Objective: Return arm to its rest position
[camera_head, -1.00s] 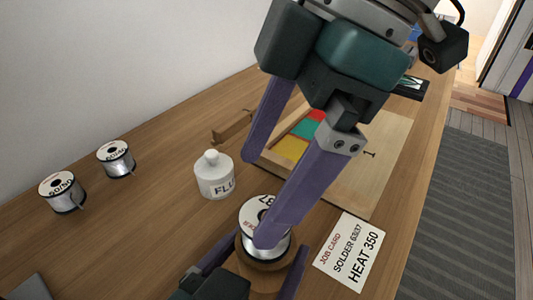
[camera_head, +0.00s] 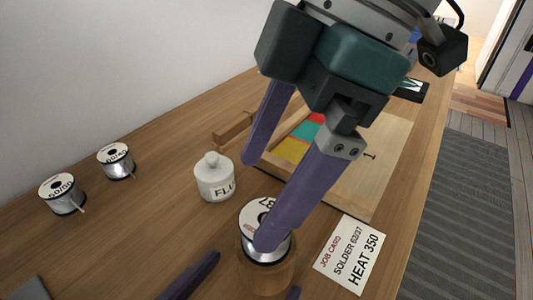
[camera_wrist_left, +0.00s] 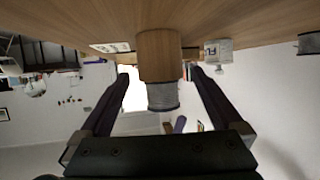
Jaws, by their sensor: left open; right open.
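My right gripper (camera_head: 254,203) is open over the bench, its purple finger crossing in front of a solder spool (camera_head: 254,218). That spool sits upright on a round wooden stand (camera_head: 268,278); its label is partly hidden by the finger. My left gripper (camera_head: 252,273) is open at the bottom edge, with only parts of its purple fingers showing. In the left wrist view, which is upside down, the spool (camera_wrist_left: 163,97) and the stand (camera_wrist_left: 160,56) appear between the open left fingers (camera_wrist_left: 160,78), with gaps on both sides. Nothing is held by the left gripper.
A white flux jar (camera_head: 214,180) stands left of the right gripper. Two more spools (camera_head: 62,195) (camera_head: 117,161) stand at far left. A job card (camera_head: 350,252) lies at right. A wooden tray (camera_head: 392,140) with coloured compartments lies behind. Bench between the spools and jar is clear.

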